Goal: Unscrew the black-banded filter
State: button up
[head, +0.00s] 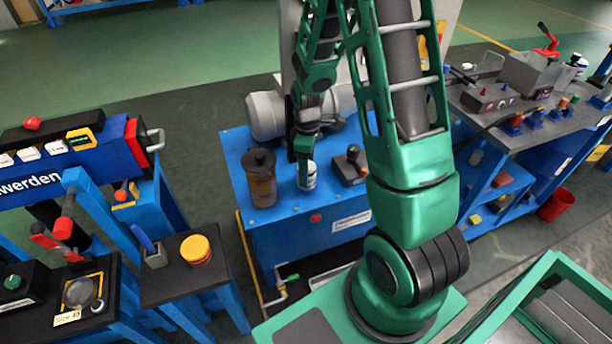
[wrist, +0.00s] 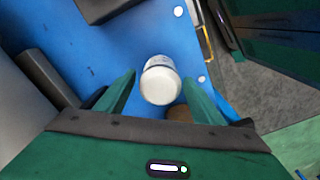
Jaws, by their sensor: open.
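A short white cylindrical filter (head: 308,181) stands on the blue cabinet top in the head view, partly covered by my gripper. In the wrist view its pale round end (wrist: 161,86) faces the camera, with darker markings on its side; I cannot clearly make out a black band. My gripper (head: 304,165) points down over it. In the wrist view the open green fingers of my gripper (wrist: 159,79) stand on either side of the filter, with a gap showing on each side.
A brown canister with a black lid (head: 261,180) stands left of the filter. A dark box with a knob (head: 350,166) stands close on the right. The blue cabinet (head: 290,243) has clear top surface in front. A tool-laden bench (head: 490,120) is at right.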

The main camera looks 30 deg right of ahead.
jog(key=m, duration=0.5)
dwell(0.4)
jog(key=c, duration=1.2)
jog(key=shift+r, duration=0.1)
jog(key=shift+n, duration=0.6)
jog(key=n, duration=0.3)
grip_shut()
jog(key=shift+n, duration=0.4)
